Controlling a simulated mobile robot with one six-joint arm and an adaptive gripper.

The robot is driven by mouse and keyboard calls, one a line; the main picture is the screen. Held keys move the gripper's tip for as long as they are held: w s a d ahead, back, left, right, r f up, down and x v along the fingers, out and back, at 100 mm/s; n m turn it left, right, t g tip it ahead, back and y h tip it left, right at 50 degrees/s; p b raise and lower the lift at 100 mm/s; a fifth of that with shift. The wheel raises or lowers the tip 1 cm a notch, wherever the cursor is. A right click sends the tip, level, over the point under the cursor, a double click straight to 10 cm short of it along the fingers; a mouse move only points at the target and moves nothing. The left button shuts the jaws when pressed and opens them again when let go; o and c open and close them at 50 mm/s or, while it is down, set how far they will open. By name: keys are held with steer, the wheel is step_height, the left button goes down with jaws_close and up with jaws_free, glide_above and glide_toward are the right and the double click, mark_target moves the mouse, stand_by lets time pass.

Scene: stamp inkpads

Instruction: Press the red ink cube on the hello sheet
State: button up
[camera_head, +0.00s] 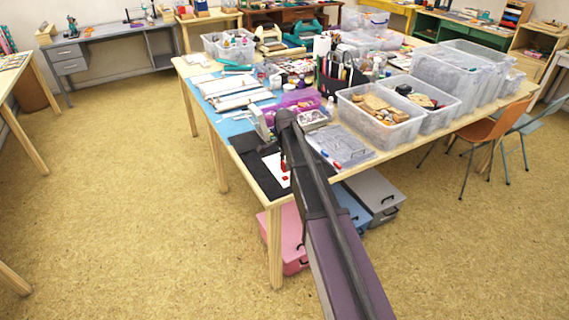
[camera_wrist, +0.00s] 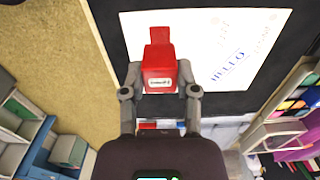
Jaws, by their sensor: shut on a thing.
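My gripper (camera_wrist: 160,76) is shut on a red ink cube (camera_wrist: 161,66), with a grey finger on each side of it. A small white label shows on the cube's near face. The white sheet (camera_wrist: 200,28) with blue "HELLO" lettering lies beyond the cube on a black mat (camera_wrist: 118,8). A red patch beyond the cube overlaps the sheet in this view; I cannot tell whether it is part of the cube or on the paper. In the head view the sheet (camera_head: 271,163) is partly hidden by my arm, with red beside and over it. Contact between cube and sheet is unclear.
The work table (camera_head: 390,153) is crowded. A clear flat case (camera_head: 340,145) lies right of my arm, and a clear bin (camera_head: 379,128) of wooden pieces stands farther right. White packets (camera_head: 235,96) lie on a blue mat behind. An orange chair (camera_head: 482,130) stands at the right.

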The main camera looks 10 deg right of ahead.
steer(key=shift+r+p, duration=0.95)
steer(key=shift+r, duration=0.25)
